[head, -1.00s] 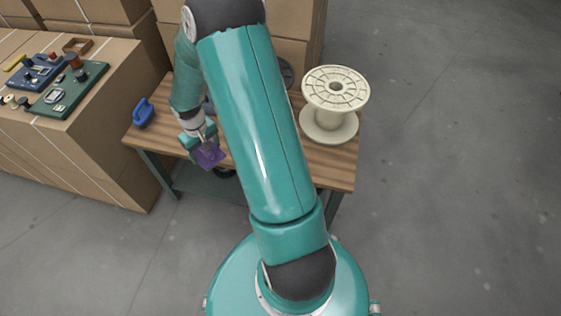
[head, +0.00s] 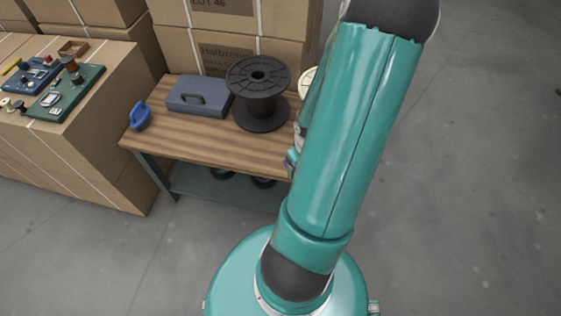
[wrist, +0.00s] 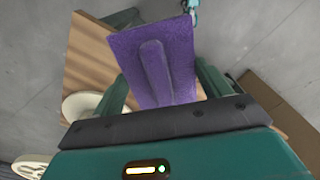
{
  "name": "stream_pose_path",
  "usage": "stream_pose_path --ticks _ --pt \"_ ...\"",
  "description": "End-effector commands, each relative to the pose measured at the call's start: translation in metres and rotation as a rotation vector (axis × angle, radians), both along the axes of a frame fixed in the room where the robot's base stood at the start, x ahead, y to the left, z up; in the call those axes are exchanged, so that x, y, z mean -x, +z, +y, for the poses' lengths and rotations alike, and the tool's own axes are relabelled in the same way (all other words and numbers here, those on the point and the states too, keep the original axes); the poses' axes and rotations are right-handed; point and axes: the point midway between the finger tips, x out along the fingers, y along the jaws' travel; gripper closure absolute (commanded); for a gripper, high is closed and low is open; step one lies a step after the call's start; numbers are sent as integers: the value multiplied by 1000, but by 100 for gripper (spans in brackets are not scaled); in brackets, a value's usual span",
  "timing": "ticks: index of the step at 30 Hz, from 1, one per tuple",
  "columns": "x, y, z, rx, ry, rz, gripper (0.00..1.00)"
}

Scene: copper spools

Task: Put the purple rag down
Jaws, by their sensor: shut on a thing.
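The purple rag (wrist: 155,60) fills the middle of the wrist view, hanging between the two fingers of my gripper (wrist: 163,88), with a raised fold down its centre. My gripper is shut on it. In the head view my gripper (head: 291,162) is mostly hidden behind my teal arm, at the right part of the wooden workbench (head: 195,138). The bench top (wrist: 88,55) also shows left of the rag in the wrist view. Whether the rag touches the bench cannot be told.
On the bench stand a blue iron-shaped object (head: 140,117), a grey toolbox (head: 198,97) and a black spool (head: 258,95). A cream spool (head: 306,82) is mostly hidden by my arm. Cardboard boxes (head: 225,50) stand behind. The bench's front middle is clear.

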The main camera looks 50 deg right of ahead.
Motion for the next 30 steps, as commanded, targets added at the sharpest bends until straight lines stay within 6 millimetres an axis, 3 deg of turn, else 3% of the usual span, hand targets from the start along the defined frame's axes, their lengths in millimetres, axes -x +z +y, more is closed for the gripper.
stream_pose_path --ticks 13,21,30 --pt "-85 -42 -33 -3 2 0 52" --pt "-116 -85 -46 -2 1 0 52" --pt "-127 -110 -50 -3 0 2 52"
